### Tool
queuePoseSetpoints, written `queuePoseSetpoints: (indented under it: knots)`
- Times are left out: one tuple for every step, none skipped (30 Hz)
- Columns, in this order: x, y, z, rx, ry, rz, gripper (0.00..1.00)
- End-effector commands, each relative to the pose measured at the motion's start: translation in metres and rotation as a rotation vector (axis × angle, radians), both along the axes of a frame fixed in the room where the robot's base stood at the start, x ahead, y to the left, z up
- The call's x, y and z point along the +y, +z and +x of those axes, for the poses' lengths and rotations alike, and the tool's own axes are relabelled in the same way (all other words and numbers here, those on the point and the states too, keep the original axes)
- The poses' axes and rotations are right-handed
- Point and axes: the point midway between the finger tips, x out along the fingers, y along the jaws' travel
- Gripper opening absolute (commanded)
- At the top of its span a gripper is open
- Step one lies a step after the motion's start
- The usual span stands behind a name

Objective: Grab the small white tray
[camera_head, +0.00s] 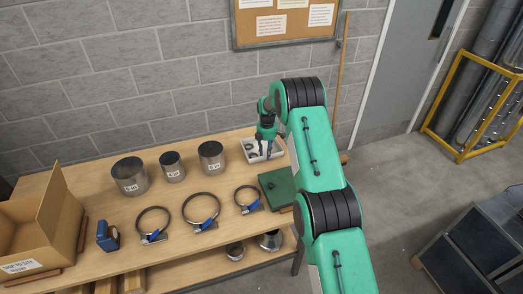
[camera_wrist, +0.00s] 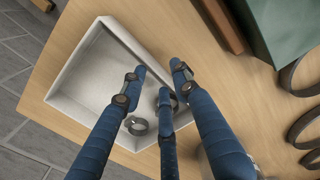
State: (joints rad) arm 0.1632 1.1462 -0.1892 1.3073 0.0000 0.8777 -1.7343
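The small white tray (camera_head: 247,153) sits near the back right of the wooden table in the head view. In the wrist view the tray (camera_wrist: 92,70) fills the left and centre, with small metal rings (camera_wrist: 137,126) at its lower right end. My gripper (camera_head: 264,152) points down over the tray. In the wrist view my gripper (camera_wrist: 158,78) has its blue fingers spread apart, near the tray's right wall. The left fingertip appears over the inside of the tray, and the right one over or beyond that wall. I cannot tell whether they touch it. The fingers hide part of the tray.
Hose clamps (camera_head: 201,209) and metal duct cylinders (camera_head: 130,176) are on the wooden table (camera_head: 88,198). A cardboard box (camera_head: 35,235) is at the left. The wall is behind the table.

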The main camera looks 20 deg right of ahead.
Motion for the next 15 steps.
queuePoseSetpoints:
  knots:
    - [0.0, -0.007, -0.001, 0.001, 0.0, 0.0, 0.3]
    - [0.0, -0.01, -0.001, 0.002, 0.0, 0.0, 0.3]
    - [0.0, -0.013, -0.001, 0.001, 0.0, 0.0, 0.3]
    - [0.0, -0.015, 0.0, 0.001, 0.0, 0.0, 0.3]
    - [0.0, -0.016, 0.0, 0.001, 0.0, 0.0, 0.3]
    - [0.0, -0.018, 0.0, 0.0, 0.0, 0.0, 0.3]
    - [0.0, -0.019, 0.0, 0.0, 0.0, 0.0, 0.3]
    - [0.0, -0.019, 0.0, 0.0, 0.0, 0.0, 0.3]
    - [0.0, -0.02, 0.0, -0.001, 0.0, 0.0, 0.3]
    - [0.0, -0.02, 0.0, -0.001, 0.0, 0.0, 0.3]
    - [0.0, -0.02, 0.0, -0.001, 0.0, 0.0, 0.3]
    - [0.0, -0.02, 0.0, -0.001, 0.0, 0.0, 0.3]
    - [0.0, -0.02, 0.0, -0.001, 0.0, 0.0, 0.3]
    - [0.0, -0.02, 0.0, -0.001, 0.0, 0.0, 0.3]
    - [0.0, -0.02, 0.0, -0.001, 0.0, 0.0, 0.3]
